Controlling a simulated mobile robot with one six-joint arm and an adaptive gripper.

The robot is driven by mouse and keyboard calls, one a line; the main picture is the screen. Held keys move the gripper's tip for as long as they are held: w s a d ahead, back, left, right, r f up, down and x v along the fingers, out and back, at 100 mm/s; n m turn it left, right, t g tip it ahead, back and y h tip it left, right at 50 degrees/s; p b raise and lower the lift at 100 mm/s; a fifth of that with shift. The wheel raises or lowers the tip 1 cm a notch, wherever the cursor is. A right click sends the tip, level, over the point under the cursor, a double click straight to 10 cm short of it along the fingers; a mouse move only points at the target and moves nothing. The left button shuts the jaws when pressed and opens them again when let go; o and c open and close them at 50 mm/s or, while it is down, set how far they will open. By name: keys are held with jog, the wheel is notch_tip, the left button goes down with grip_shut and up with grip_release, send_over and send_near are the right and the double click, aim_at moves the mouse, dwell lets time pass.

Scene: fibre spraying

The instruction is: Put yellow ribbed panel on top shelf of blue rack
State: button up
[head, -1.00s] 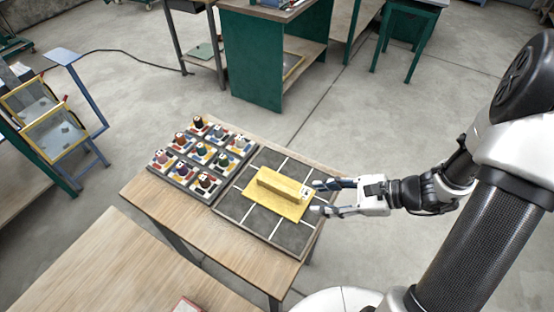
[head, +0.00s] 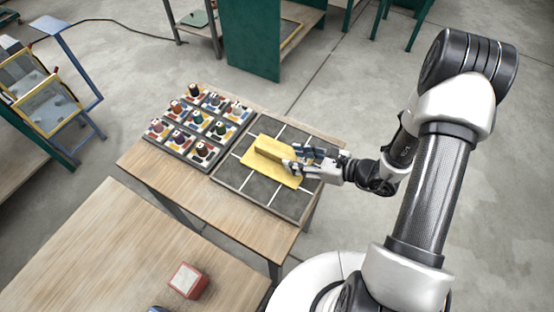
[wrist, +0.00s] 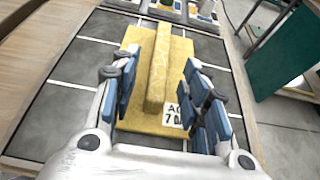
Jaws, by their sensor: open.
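The yellow ribbed panel (head: 285,168) lies flat on a dark gridded mat (head: 240,181) on a small wooden table. A raised rib runs along its middle. My gripper (head: 299,159) is open at the panel's right end. In the wrist view my open gripper (wrist: 163,100) has its blue-padded fingers on either side of the rib of the panel (wrist: 157,75), with gaps between. A white label with black print (wrist: 173,114) sits on the panel's near right part. A blue-framed stand (head: 84,68), apparently the rack, is at the left, with a flat top (head: 52,25).
A tray of several coloured spools (head: 200,125) adjoins the mat on its left. A wooden bench (head: 110,255) with a red-and-white block (head: 188,281) is in front. Green workbenches (head: 250,40) stand behind. Yellow-edged panes (head: 47,107) are beside the blue stand.

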aim_at(280, 154)
jog(key=b+x, duration=0.1)
jog(key=x, duration=0.5)
jog(key=shift+w+r, duration=0.1)
jog(key=shift+c, duration=0.3)
grip_shut()
jog(key=shift+r, duration=0.1)
dwell(0.5)
